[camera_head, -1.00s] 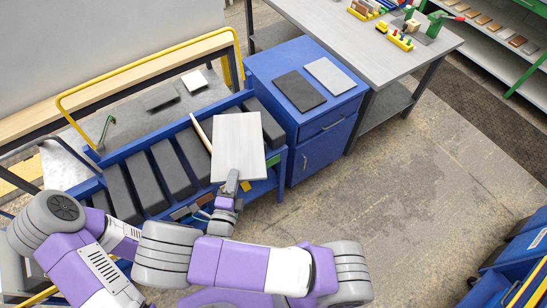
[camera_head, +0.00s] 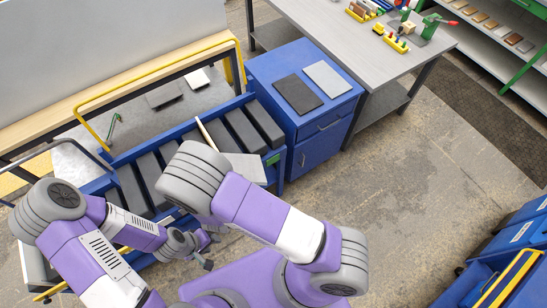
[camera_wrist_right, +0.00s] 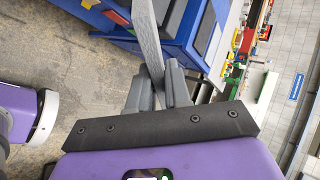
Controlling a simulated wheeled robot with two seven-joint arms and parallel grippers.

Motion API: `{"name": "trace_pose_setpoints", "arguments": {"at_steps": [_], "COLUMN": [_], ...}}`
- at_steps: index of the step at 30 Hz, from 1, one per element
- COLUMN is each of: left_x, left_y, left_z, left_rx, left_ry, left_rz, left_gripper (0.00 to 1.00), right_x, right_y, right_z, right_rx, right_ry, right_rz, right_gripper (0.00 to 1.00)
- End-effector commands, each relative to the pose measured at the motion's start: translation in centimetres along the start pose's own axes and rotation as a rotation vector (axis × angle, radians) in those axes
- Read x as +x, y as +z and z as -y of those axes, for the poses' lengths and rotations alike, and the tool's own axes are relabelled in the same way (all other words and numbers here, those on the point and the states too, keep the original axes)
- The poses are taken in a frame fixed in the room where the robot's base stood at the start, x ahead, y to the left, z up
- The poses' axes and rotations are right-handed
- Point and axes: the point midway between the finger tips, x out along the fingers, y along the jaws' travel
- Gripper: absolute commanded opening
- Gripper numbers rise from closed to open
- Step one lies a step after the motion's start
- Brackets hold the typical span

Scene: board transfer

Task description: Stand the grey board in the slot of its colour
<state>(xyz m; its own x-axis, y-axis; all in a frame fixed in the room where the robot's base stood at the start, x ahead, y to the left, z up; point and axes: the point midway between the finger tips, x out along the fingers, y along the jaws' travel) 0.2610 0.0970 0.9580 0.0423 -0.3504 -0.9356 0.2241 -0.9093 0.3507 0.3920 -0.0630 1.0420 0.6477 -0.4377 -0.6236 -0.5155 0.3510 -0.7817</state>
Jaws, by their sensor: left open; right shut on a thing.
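The grey board (camera_head: 248,168) is held by my right arm over the right end of the blue rack (camera_head: 130,153). In the head view only part of it shows, beyond my arm. In the right wrist view the grey board (camera_wrist_right: 149,40) is nearly edge-on between the fingers of my right gripper (camera_wrist_right: 158,82), which is shut on it. In the head view my right gripper is hidden behind my arm. My left gripper (camera_head: 207,262) is open and empty in front of the rack. The slots' colours are mostly hidden, so I cannot tell which is grey.
Dark grey blocks (camera_head: 243,130) line the rack, with a thin beige piece (camera_head: 205,132) upright among them. A dark panel (camera_head: 298,93) and a light grey panel (camera_head: 328,78) lie on the blue cabinet (camera_head: 320,155). A grey workbench (camera_head: 385,60) stands behind.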

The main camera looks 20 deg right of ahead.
Motion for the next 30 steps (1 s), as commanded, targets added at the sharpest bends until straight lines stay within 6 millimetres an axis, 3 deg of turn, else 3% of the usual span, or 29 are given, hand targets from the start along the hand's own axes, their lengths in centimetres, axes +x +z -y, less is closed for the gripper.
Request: {"name": "trace_pose_setpoints", "arguments": {"at_steps": [12, 30], "left_x": [0.31, 0.28], "left_y": [0.03, 0.02], "left_z": [0.13, 0.12], "left_rx": [-0.001, -0.001], "left_ry": [0.0, 0.0], "left_rz": [0.001, 0.001], "left_gripper": [0.43, 0.43], "right_x": [0.2, 0.17], "right_y": [-0.12, 0.05], "right_z": [-0.22, -0.17], "right_rx": [0.003, 0.004], "right_ry": [0.44, 0.732], "right_rz": [-0.005, 0.0], "right_gripper": [0.0, 0.0]}}
